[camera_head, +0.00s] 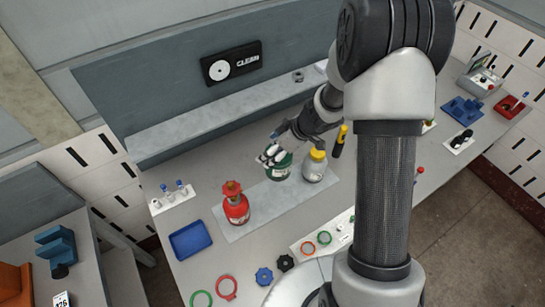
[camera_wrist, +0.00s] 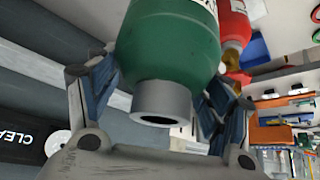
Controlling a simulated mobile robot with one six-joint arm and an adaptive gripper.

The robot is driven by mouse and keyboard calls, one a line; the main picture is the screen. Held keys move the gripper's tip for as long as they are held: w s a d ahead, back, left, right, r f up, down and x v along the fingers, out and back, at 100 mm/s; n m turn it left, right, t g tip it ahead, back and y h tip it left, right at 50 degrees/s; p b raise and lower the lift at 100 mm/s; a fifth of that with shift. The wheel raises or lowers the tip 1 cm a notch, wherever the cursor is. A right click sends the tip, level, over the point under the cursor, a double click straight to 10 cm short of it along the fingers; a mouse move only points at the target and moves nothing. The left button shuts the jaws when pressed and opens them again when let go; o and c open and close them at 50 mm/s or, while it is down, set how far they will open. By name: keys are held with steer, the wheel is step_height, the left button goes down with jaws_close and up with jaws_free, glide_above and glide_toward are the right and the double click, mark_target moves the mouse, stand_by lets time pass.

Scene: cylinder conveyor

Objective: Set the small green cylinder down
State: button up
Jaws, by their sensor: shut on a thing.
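The small green cylinder (camera_head: 283,172) is at the grey mat (camera_head: 262,203), between a red cylinder (camera_head: 237,209) and a grey cylinder with a yellow top (camera_head: 314,170). My gripper (camera_head: 270,155) is shut on the green cylinder's upper part and covers its top in the head view. In the wrist view, the green cylinder (camera_wrist: 170,45) fills the space between my blue-padded fingers, its grey collar (camera_wrist: 158,101) facing the camera. The red cylinder (camera_wrist: 235,28) shows behind it. I cannot tell whether the green cylinder's base touches the mat.
The grey cylinder stands close on the right. A blue tray (camera_head: 190,240) and a white rack of small vials (camera_head: 174,198) lie left. Rings and black and blue knobs lie at the front. The mat is bare between the red and green cylinders.

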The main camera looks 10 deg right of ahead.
step_height(320, 180, down, 16)
steer(key=b, duration=0.5)
steer(key=shift+w+f, duration=0.1)
steer(key=shift+f+b, duration=0.15)
steer(key=shift+b, duration=0.15)
steer(key=o, duration=2.1)
